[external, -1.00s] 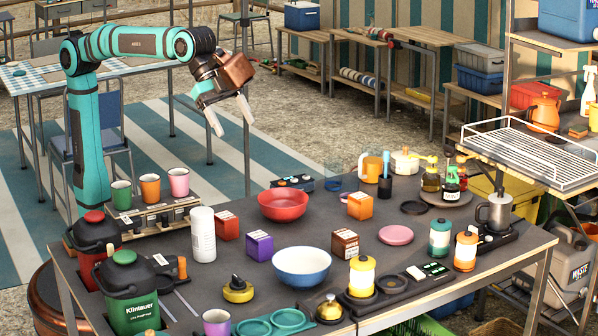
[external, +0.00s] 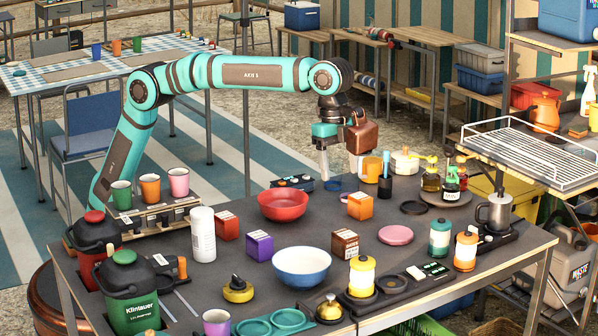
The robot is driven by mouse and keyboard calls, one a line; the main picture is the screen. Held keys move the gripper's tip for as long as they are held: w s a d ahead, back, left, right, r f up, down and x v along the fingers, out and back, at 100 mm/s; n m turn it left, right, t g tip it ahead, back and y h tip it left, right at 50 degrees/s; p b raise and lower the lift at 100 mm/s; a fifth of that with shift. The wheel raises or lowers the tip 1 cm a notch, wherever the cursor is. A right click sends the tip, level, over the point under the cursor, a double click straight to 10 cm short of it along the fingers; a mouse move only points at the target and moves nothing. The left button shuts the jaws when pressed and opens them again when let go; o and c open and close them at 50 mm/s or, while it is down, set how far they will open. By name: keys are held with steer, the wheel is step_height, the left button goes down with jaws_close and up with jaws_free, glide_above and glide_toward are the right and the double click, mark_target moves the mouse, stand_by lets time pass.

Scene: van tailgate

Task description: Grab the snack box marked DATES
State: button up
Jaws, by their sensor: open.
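Several small snack boxes with pale labels stand on the dark tabletop: a red box (external: 228,226), a purple box (external: 259,246), a brown box (external: 345,244) and an orange box (external: 360,207). The label print is too small to read, so I cannot tell which one is marked DATES. My gripper (external: 341,171) is open and empty, pointing down above the back of the table. It is behind the orange box and higher than it, apart from all the boxes.
A red bowl (external: 284,205) and a blue bowl (external: 301,266) stand among the boxes. A tall white canister (external: 203,235) is left of the red box. A black cup with a blue-handled tool (external: 385,185) is close right of my gripper. A pink plate (external: 396,235) lies flat.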

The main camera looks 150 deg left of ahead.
steer(key=f, duration=0.1)
glide_above(346, 234)
step_height(346, 234, down, 11)
steer(key=shift+s+d+f, duration=0.1)
steer(key=shift+s+d, duration=0.05)
steer(key=shift+a+f, duration=0.2)
steer(key=shift+f, duration=2.5)
steer(key=shift+c, duration=0.4)
steer(key=c, duration=1)
